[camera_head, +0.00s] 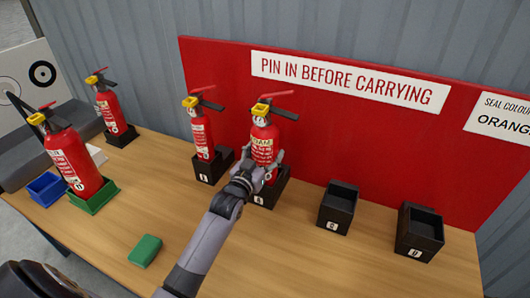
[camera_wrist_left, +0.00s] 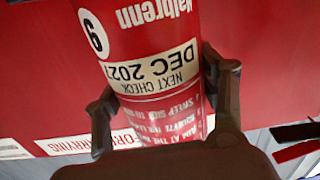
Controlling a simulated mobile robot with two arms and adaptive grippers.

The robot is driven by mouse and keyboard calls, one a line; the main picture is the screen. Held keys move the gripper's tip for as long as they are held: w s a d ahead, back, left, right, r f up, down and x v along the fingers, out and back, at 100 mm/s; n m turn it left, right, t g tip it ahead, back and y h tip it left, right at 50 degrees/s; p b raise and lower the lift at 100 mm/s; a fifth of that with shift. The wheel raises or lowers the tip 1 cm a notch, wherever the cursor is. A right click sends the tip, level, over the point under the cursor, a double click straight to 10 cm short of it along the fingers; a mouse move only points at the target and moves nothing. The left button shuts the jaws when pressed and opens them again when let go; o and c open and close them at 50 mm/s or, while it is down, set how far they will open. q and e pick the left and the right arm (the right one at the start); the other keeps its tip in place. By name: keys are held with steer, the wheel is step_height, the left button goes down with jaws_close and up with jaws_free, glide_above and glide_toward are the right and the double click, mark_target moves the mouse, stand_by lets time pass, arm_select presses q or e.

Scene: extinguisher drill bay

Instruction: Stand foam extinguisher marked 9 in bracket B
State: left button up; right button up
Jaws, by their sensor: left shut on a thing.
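The red foam extinguisher (camera_head: 263,145) stands upright at the second black bracket from the left (camera_head: 262,200), apparently bracket B, though its small letter is hard to read. The gripper hides part of its base, so I cannot tell whether it rests on the bracket floor. In the left wrist view its label (camera_wrist_left: 155,75) shows a 9 in a white circle, upside down, and a "next check Dec 202…" band. My left gripper (camera_head: 262,172) is shut around its lower body; its fingers flank the extinguisher in the wrist view (camera_wrist_left: 160,115). My right gripper is not in view.
Another extinguisher (camera_head: 202,135) stands in the bracket just left. Two empty black brackets (camera_head: 338,207) (camera_head: 419,232) are to the right. More extinguishers (camera_head: 72,160) (camera_head: 109,108) stand at left, near a blue tray (camera_head: 46,188). A green block (camera_head: 145,250) lies in front.

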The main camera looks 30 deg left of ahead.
arm_select(q)
steer(key=shift+r, duration=0.55)
steer(key=o, duration=1.4)
steer(key=shift+o, duration=1.4)
steer(key=shift+s+f, duration=0.1)
steer(key=shift+s, duration=0.05)
steer(key=shift+o, duration=1.1)
steer(key=shift+f, duration=0.75)
steer(key=shift+s, duration=0.15)
steer(key=s+r, duration=0.1)
steer(key=s, duration=1)
steer(key=shift+s+d, duration=0.3)
steer(key=shift+d, duration=0.05)
